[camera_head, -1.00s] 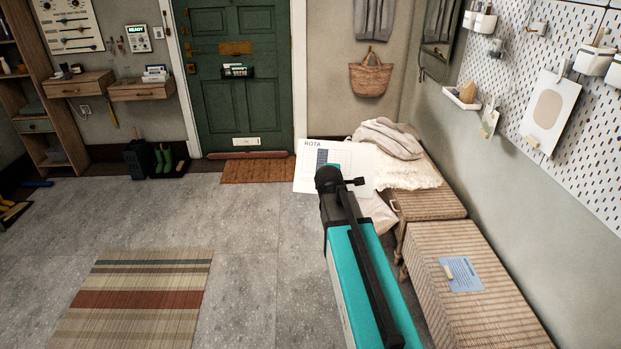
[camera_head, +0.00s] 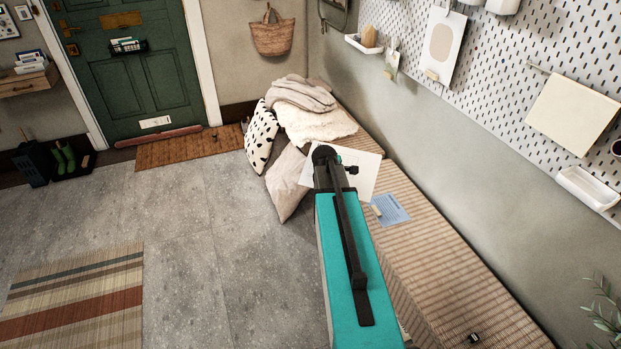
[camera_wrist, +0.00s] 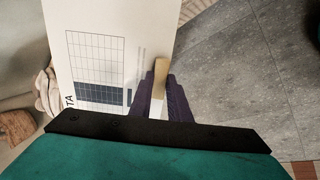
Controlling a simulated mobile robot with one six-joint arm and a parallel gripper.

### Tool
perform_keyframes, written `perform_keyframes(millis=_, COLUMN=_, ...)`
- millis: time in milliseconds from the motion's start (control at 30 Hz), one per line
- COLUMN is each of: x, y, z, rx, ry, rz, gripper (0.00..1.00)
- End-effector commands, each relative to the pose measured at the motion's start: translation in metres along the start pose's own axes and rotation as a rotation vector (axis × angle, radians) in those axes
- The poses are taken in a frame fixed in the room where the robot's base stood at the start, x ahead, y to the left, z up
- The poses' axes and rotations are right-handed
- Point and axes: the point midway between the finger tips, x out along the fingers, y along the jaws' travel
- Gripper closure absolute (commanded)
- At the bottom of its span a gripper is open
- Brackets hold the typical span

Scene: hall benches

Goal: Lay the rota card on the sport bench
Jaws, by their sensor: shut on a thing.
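The rota card (camera_head: 364,168) is a white sheet with a printed grid. In the head view it is partly hidden behind my arm, above the woven benches. It also shows in the wrist view (camera_wrist: 110,25), with its grid and part of its title. My gripper (camera_wrist: 158,88) is shut on a tan tab at the card's edge. A woven bench (camera_head: 440,262) runs along the right wall, with a blue card (camera_head: 390,209) and a tan piece on it. I cannot read the blue card, so I cannot tell which bench is the sport bench.
A small dark item (camera_head: 474,339) lies near the front. A pegboard (camera_head: 520,70) hangs above. Most of the near bench top is bare.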

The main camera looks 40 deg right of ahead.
Motion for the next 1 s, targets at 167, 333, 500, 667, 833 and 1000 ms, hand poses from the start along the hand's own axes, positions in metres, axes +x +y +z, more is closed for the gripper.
perform_keyframes(millis=167, x=0.026, y=-0.004, z=0.051, rx=0.074, ry=-0.038, rz=-0.05, gripper=1.0)
perform_keyframes(millis=333, x=0.046, y=-0.008, z=0.095, rx=0.139, ry=-0.066, rz=-0.095, gripper=1.0)
perform_keyframes(millis=500, x=0.064, y=-0.015, z=0.138, rx=0.2, ry=-0.089, rz=-0.14, gripper=1.0)
perform_keyframes(millis=667, x=0.08, y=-0.021, z=0.179, rx=0.257, ry=-0.109, rz=-0.18, gripper=1.0)
perform_keyframes(millis=833, x=0.095, y=-0.029, z=0.222, rx=0.319, ry=-0.127, rz=-0.223, gripper=1.0)
perform_keyframes(millis=1000, x=0.108, y=-0.04, z=0.264, rx=0.381, ry=-0.141, rz=-0.267, gripper=1.0)
